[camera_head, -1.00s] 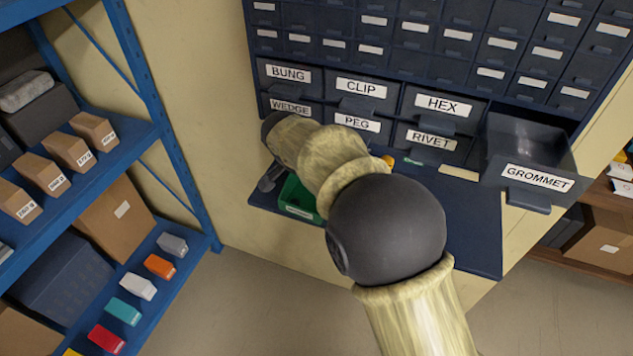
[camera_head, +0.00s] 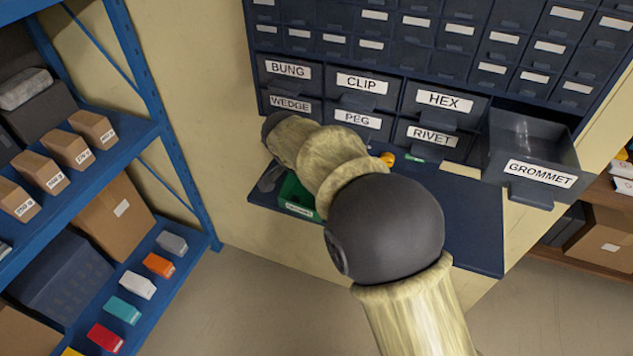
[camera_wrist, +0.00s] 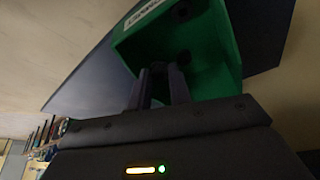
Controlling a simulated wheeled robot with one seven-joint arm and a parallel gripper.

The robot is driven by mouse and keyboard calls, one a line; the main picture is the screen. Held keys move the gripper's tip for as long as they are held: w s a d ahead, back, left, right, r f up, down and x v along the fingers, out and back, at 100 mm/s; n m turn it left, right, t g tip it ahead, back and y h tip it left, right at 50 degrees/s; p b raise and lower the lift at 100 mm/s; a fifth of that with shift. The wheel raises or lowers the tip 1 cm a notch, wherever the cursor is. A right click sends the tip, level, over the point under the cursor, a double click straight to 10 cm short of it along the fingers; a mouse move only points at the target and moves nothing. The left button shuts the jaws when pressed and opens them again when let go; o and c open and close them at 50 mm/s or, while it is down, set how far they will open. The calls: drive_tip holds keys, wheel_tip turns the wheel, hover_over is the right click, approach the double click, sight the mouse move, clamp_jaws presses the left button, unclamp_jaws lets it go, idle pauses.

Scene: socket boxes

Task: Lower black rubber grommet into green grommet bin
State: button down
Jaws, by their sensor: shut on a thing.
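The green grommet bin (camera_head: 290,190) sits on the dark blue ledge below the drawers, partly hidden by my arm in the head view. In the wrist view the green bin (camera_wrist: 205,45) fills the upper middle, with a white label on its wall. My gripper (camera_wrist: 160,80) is shut, its two fingertips reaching over the bin's opening. A small dark piece, the black rubber grommet (camera_wrist: 158,67), shows between the fingertips. It is dim, and I cannot tell whether it touches the bin's floor. The head view hides the grommet behind my arm.
An open, empty-looking drawer labelled GROMMET (camera_head: 537,172) juts out at right. The closed labelled drawers, such as PEG (camera_head: 358,121), stand behind my arm. A small orange thing (camera_head: 388,159) lies on the ledge (camera_head: 470,225), whose right part is clear. Blue shelving (camera_head: 150,90) stands left.

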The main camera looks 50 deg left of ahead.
drive_tip(key=shift+f+b, duration=0.6)
drive_tip(key=shift+f, duration=0.35)
idle(0.6)
drive_tip(key=c, duration=1.2)
unclamp_jaws()
drive_tip(key=shift+r, duration=0.1)
drive_tip(key=v, duration=1.7)
drive_tip(key=shift+b, duration=0.3)
drive_tip(key=shift+s, duration=0.1)
